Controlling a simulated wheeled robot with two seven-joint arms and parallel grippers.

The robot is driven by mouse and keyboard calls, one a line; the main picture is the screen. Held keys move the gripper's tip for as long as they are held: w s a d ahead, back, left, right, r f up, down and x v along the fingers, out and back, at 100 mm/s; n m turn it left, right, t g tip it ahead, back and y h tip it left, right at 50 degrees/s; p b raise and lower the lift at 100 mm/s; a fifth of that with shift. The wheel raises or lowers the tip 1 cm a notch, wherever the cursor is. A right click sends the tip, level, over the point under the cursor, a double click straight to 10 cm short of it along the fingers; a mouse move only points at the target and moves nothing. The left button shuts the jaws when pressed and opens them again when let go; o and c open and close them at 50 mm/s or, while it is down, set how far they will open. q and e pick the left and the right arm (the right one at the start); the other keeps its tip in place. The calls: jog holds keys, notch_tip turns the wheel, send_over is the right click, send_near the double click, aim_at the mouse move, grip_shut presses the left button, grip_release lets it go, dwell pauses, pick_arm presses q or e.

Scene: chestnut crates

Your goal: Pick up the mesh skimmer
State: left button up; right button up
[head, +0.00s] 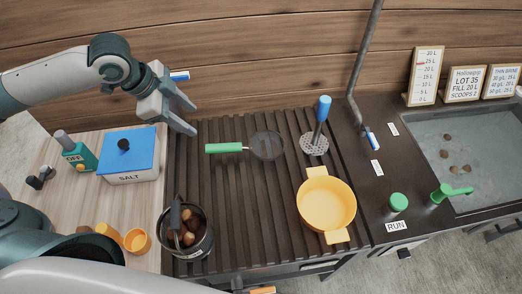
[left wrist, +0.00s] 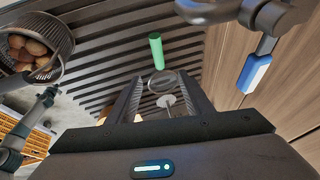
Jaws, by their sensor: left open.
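The mesh skimmer (head: 267,146) lies on the dark slatted rack, its green handle (head: 224,147) pointing left and its round dark mesh to the right. My left gripper (head: 194,120) is open and empty, up and left of the green handle, apart from it. In the left wrist view the skimmer's mesh (left wrist: 162,83) shows between the open fingers (left wrist: 161,76), with the green handle (left wrist: 156,50) beyond them. My right gripper is not in view.
A blue-handled perforated tool (head: 315,143) stands right of the skimmer, and a yellow pot (head: 327,204) sits below it. A basket of chestnuts (head: 187,240) stands front left. A blue-lidded salt box (head: 128,155) is at left. A grey pipe (head: 362,70) rises behind.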

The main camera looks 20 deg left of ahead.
pick_arm(q)
notch_tip(320, 180, down, 2)
jog(key=shift+f+b, duration=0.2)
jog(key=shift+b, duration=0.55)
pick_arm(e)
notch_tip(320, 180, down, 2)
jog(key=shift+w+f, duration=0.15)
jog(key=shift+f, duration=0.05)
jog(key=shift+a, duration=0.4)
pick_arm(q)
jog(key=p, duration=0.3)
send_near(226, 146)
jog(key=f, duration=0.2)
jog(key=w+f, duration=0.1)
jog(key=f, duration=0.1)
jog(key=shift+w+f, duration=0.1)
jog(key=shift+f, duration=0.1)
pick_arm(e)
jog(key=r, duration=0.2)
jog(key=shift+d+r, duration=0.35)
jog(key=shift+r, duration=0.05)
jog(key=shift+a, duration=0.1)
